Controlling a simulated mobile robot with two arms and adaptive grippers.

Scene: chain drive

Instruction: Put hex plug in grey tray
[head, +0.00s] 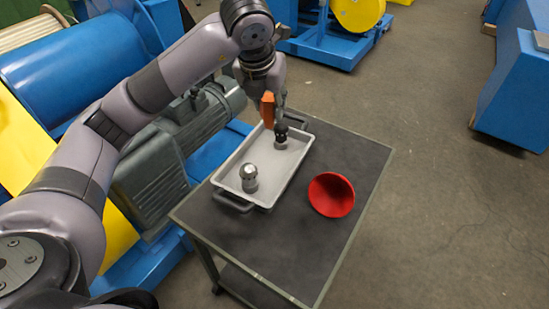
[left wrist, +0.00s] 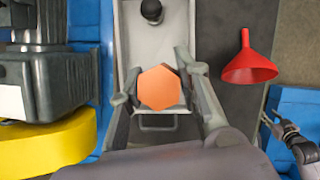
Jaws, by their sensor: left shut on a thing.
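The hex plug (head: 267,109) is orange. My left gripper (head: 276,108) is shut on it and holds it raised, over the far part of the grey tray (head: 220,178) in the head view. In the left wrist view the plug (left wrist: 158,88) shows its hexagonal face between the fingers of the left gripper (left wrist: 160,90). The tray (left wrist: 130,35) shows behind it. The gap between plug and tray is hard to judge. At the right edge of the left wrist view my right gripper (left wrist: 278,126) shows small.
A silver-topped fitting (head: 249,177) and a dark-topped fitting (head: 281,136) stand in the tray. A red funnel (head: 331,195) lies on the dark table (head: 290,245) to the right. A grey motor (head: 150,178) and blue machinery flank the table's left side.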

